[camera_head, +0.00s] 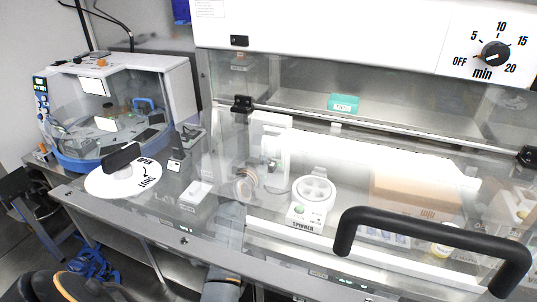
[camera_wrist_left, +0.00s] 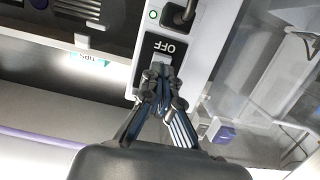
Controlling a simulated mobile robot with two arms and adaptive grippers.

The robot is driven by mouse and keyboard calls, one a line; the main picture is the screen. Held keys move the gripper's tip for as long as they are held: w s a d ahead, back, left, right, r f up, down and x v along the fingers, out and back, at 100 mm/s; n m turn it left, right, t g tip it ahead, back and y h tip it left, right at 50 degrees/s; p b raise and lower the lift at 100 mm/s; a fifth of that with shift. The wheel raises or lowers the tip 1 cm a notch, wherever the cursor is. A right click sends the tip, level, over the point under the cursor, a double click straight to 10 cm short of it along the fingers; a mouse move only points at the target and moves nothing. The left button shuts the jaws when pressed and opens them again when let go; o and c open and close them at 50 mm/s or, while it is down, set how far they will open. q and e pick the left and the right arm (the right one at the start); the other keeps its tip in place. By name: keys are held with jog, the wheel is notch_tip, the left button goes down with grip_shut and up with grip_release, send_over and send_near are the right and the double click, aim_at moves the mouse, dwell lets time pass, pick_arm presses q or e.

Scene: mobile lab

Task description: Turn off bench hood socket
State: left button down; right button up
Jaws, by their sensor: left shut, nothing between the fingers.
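The bench hood socket is a pale upright panel (camera_head: 270,145) inside the hood, behind the clear front sash. In the left wrist view, the socket panel (camera_wrist_left: 205,50) has a black plate marked OFF (camera_wrist_left: 163,46), with a small light-coloured switch below the lettering. A green light and a dark plug show above it. My left gripper (camera_wrist_left: 160,82) is shut and empty, its fingertips at the switch, overlapping its lower part; I cannot tell whether they touch it. In the head view my left gripper (camera_head: 246,184) is seen blurrily through the glass, in front of the socket.
A spinner (camera_head: 313,196) stands right of the socket, with a brown box (camera_head: 415,195) farther right. A black sash handle (camera_head: 430,230) crosses the front. A teal box (camera_head: 343,103) sits at the back. An enclosed machine (camera_head: 115,110) and white dial (camera_head: 125,180) are at left.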

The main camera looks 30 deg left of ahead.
pick_arm(q)
jog(key=shift+x, duration=1.3)
